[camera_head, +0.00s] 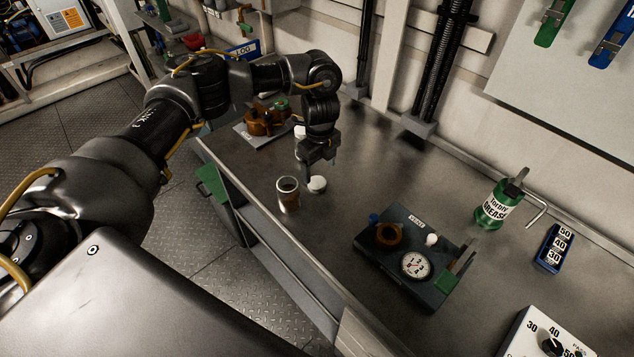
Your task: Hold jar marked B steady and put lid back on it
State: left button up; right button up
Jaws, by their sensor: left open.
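An open jar (289,194) stands upright near the left edge of the metal bench, its round mouth uncovered and dark inside. I cannot read a letter B on it. A small round white lid (317,185) lies on the bench just right of the jar, apart from it. My left gripper (318,165) points down, open and empty, just above and behind the lid. It does not appear to touch the lid or the jar. My right gripper is not in view.
A dark box with a dial gauge (415,265) sits right of the jar. A green grease can (496,205) and a blue numbered block (553,249) stand farther right. Bare bench separates lid and box.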

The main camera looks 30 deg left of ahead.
aim_at(317, 182)
pick_arm(q)
jog(key=shift+f, duration=0.1)
jog(key=shift+s+a+f+p, duration=0.1)
jog(key=shift+a+f+p, duration=0.15)
jog(key=shift+f, duration=1.05)
jog(key=shift+a+f+p, duration=0.1)
jog(key=shift+f+p, duration=0.2)
jog(key=shift+f, duration=1)
jog(key=c, duration=1)
